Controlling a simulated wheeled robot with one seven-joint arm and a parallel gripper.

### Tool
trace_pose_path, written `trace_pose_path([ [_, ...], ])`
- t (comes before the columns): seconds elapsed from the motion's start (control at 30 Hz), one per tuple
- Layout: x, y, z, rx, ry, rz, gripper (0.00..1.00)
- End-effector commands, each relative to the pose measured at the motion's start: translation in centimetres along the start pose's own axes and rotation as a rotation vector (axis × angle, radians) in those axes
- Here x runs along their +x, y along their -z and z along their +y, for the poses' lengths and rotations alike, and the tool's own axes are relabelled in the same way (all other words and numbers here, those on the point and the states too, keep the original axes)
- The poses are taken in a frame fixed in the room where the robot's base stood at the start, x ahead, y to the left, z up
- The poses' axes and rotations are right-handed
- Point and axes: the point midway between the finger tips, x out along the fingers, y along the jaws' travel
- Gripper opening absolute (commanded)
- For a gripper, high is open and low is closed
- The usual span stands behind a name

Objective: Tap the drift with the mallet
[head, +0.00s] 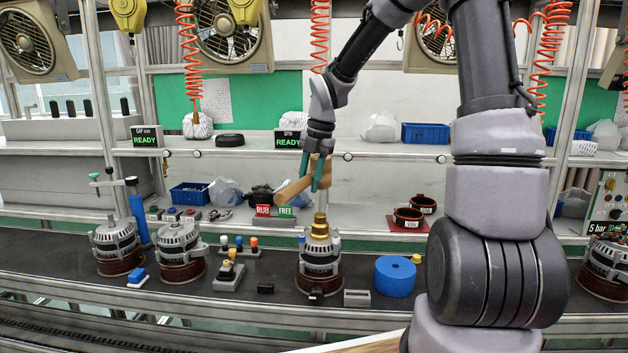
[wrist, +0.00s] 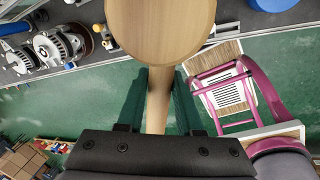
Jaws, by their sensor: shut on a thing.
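The wooden mallet (head: 290,193) is in my gripper (head: 310,180), above the belt in the head view. In the wrist view the round mallet head (wrist: 160,28) fills the top middle, and its handle (wrist: 158,100) runs between the two green fingers of my gripper (wrist: 159,95), which are shut on it. The stepped brass drift (head: 320,226) stands upright on top of the middle alternator (head: 320,258). The mallet head is above and a little left of the drift, with a gap between them. The drift does not clearly show in the wrist view.
Red RUB and green FREE signs (head: 274,211) stand behind the drift. Two alternators (head: 180,250) stand at left. A blue cylinder (head: 395,276) is right of the middle alternator. Dark red rings (head: 408,217) lie on the shelf behind. Orange coiled hoses hang above.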

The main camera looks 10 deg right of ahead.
Motion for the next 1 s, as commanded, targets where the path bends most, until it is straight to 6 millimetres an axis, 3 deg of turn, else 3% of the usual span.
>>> trace_pose_path([
  [0.57, 0.7, -0.1, -0.1, -0.001, 0.003, 0.032, 0.0],
  [0.67, 2.7, 0.0, -0.6, -0.002, 0.006, 0.037, 0.0],
  [0.83, 8.5, -0.2, -1.8, -0.003, 0.007, 0.04, 0.0],
  [1.0, 7.6, -0.5, -1.5, 0.0, 0.001, 0.028, 0.0],
])
